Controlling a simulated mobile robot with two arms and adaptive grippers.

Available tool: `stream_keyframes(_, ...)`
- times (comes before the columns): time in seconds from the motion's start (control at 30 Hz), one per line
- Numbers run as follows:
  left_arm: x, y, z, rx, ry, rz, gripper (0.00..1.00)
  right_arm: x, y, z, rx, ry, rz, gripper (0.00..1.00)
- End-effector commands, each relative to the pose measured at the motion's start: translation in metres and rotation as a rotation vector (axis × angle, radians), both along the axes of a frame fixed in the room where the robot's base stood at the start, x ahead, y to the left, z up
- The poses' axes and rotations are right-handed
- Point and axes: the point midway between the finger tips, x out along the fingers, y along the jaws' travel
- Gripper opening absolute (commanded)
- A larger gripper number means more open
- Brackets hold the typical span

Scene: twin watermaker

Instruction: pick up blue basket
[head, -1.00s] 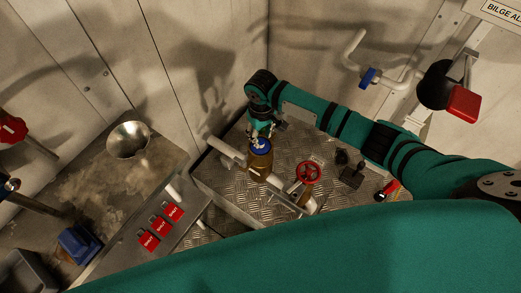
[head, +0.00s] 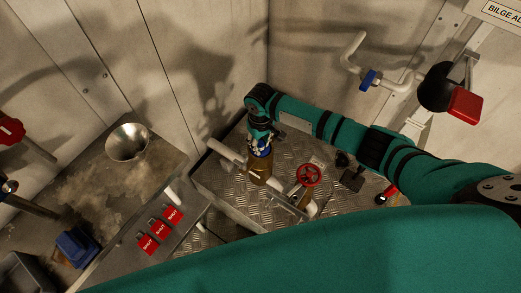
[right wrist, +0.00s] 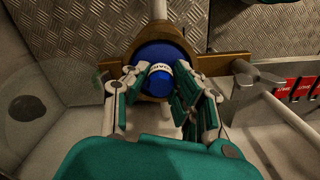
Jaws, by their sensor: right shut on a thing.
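The blue basket (right wrist: 160,72), round with a white lettered label on top, sits in the mouth of a brass-brown housing (right wrist: 209,66) in the right wrist view. In the head view the basket (head: 264,152) shows as a small blue top on the upright housing (head: 259,172), partly covered by my gripper. My right gripper (right wrist: 163,84) is over it, with teal and grey fingers on both sides, shut on the basket. The basket's lower part is hidden inside the housing. My left gripper is not in view.
A white pipe (head: 226,151) meets the housing. A red handwheel (head: 308,175) stands right of it on the treadplate. Several red tags (head: 160,230), a metal funnel (head: 127,142) and a blue object (head: 76,246) are at left. Walls stand close behind.

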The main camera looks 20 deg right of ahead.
Motion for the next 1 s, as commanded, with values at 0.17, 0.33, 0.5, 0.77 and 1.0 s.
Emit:
stream_keyframes(0.17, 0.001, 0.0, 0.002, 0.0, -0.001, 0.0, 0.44, 0.001, 0.0, 0.01, 0.0, -0.001, -0.001, 0.0)
stream_keyframes(0.33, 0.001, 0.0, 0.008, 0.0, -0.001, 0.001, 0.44, 0.001, 0.0, 0.041, 0.002, -0.003, 0.001, 0.0)
stream_keyframes(0.5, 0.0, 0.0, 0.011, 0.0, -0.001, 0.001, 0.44, 0.001, 0.0, 0.075, 0.002, -0.004, 0.0, 0.0)
stream_keyframes(0.77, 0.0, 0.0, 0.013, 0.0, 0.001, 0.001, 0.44, 0.0, 0.0, 0.1, 0.001, 0.0, 0.0, 0.0)
stream_keyframes(1.0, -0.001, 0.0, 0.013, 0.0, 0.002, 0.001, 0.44, 0.0, 0.0, 0.101, 0.0, 0.0, 0.0, 0.0)
